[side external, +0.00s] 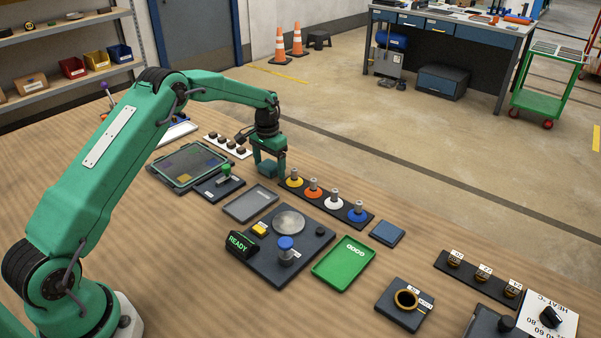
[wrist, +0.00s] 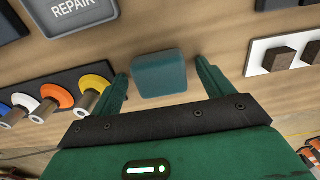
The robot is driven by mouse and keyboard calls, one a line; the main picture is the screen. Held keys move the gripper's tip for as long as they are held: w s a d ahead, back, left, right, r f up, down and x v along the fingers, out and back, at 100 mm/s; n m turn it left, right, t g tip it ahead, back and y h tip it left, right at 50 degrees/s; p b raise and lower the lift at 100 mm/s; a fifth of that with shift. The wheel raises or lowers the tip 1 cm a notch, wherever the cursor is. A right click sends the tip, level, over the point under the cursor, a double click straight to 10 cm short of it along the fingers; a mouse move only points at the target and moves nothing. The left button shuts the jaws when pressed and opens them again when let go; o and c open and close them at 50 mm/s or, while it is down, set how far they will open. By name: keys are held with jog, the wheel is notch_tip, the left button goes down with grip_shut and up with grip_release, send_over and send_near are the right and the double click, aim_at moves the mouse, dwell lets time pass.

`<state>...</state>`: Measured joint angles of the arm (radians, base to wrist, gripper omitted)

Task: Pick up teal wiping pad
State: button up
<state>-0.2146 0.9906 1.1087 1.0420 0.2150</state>
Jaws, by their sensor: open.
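The teal wiping pad (wrist: 160,75) is a small rounded block on the wooden table in the wrist view. It lies between the two fingers of my gripper (wrist: 161,70), with a narrow gap showing on each side. In the side external view my gripper (side external: 270,158) points down at the table behind the row of coloured rings, and the teal pad (side external: 268,169) shows low between its fingers. My gripper is open. I cannot tell exactly how far the fingertips are above the table.
A black strip of coloured rings on pegs (side external: 313,188) stands close on one side. A white strip with dark knobs (side external: 228,146) is on the other. A grey tray (side external: 250,204), a small lever box (side external: 220,187) and the dark READY station (side external: 262,262) lie nearby.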

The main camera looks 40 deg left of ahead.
aim_at(270, 165)
jog(key=c, duration=1.1)
jog(key=shift+o, duration=0.2)
jog(key=shift+r, duration=0.15)
jog(key=shift+r, duration=0.5)
jog(key=r, duration=0.3)
jog(key=shift+d+r, duration=0.1)
jog(key=shift+d, duration=0.1)
jog(key=s+d+r, duration=0.3)
jog(key=d+r, duration=0.3)
jog(key=d, duration=0.4)
jog(key=shift+s+d+r, duration=0.25)
jog(key=shift+s+d, duration=0.1)
